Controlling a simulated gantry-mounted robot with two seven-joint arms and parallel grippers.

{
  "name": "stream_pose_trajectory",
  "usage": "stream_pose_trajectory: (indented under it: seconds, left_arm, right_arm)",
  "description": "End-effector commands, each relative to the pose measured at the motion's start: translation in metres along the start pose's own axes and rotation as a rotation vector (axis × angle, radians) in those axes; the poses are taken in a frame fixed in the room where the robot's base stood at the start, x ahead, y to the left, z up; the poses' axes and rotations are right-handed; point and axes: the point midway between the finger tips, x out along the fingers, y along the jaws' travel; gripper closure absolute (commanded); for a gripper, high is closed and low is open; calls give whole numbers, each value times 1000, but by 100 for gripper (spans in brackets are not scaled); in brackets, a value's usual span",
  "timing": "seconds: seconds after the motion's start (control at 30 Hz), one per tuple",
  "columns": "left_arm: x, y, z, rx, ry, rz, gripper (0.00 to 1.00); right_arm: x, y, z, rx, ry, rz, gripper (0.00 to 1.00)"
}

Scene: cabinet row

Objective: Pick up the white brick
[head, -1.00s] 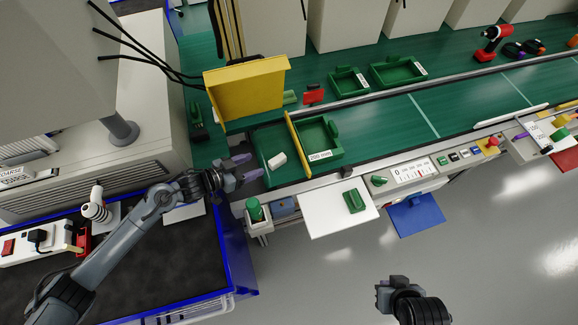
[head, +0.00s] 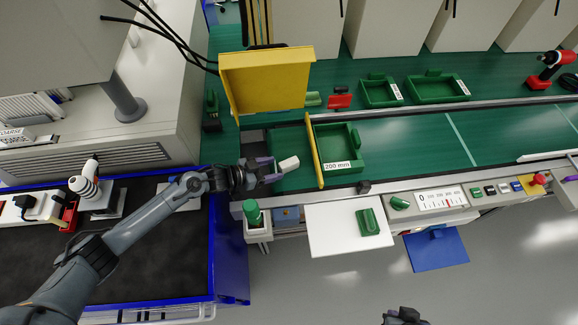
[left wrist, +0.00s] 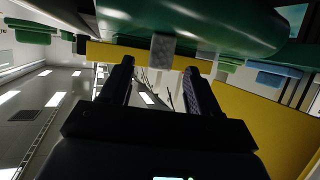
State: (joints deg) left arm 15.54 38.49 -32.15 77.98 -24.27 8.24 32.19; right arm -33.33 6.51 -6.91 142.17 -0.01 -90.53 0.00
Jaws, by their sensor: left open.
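The white brick (head: 288,164) lies on the green conveyor belt, left of the yellow upright plate. My left gripper (head: 269,169) is open at the brick's left side, its purple-grey fingers pointing at it. In the left wrist view the two fingers (left wrist: 158,75) are spread apart. A grey block, which looks like the brick in shade (left wrist: 162,50), shows beyond the tips and between their lines; I cannot tell if they touch it. My right gripper (head: 405,317) shows only in part at the bottom edge of the head view, and its jaws cannot be made out.
The yellow plate (head: 314,150) stands just right of the brick, with a green tray marked 200 mm (head: 336,148) beyond it. A green-capped post (head: 252,213) and a white shelf (head: 340,236) are at the belt's front edge.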

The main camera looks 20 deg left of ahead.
Motion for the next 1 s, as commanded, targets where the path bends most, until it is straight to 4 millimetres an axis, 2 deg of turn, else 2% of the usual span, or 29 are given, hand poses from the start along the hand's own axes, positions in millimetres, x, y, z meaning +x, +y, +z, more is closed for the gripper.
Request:
stream_pose_trajectory:
  seconds: [0.27,0.63,1.0]
  left_arm:
    - [16,0,-2,0,3,0,38]
    - [64,0,-2,0,4,0,38]
    - [72,0,-3,1,2,0,38]
  right_arm:
    - [4,1,2,-5,-1,4,100]
    - [17,2,6,-9,-2,8,100]
    - [18,1,6,-5,-1,5,100]
